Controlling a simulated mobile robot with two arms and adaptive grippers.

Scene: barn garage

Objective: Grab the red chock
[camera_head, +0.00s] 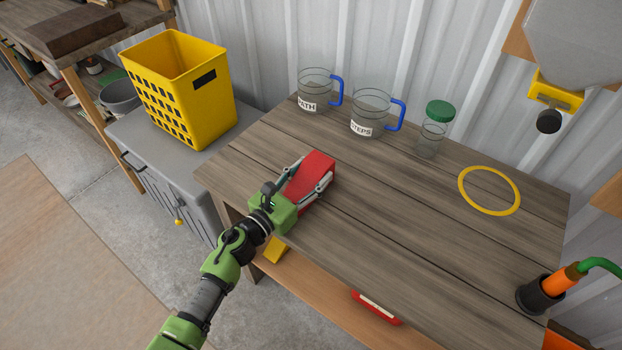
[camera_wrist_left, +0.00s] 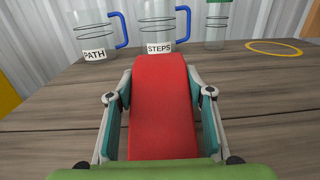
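The red chock (camera_head: 311,176) lies on the wooden table near its left front part. It also fills the middle of the left wrist view (camera_wrist_left: 162,105). My left gripper (camera_head: 308,187) reaches in from the front left with one finger on each side of the chock. In the left wrist view the finger pads (camera_wrist_left: 166,92) stand along the chock's two sides; a narrow gap shows beside the right pad, and the left pad is very close to the side. The chock's near end is hidden behind the green gripper body. My right gripper is not in view.
Two clear jugs with blue handles, labelled PATH (camera_head: 314,92) and STEPS (camera_head: 371,115), stand behind the chock. A green-lidded jar (camera_head: 434,130) and a yellow ring (camera_head: 489,191) are to the right. A yellow basket (camera_head: 185,90) stands on a grey cabinet at left.

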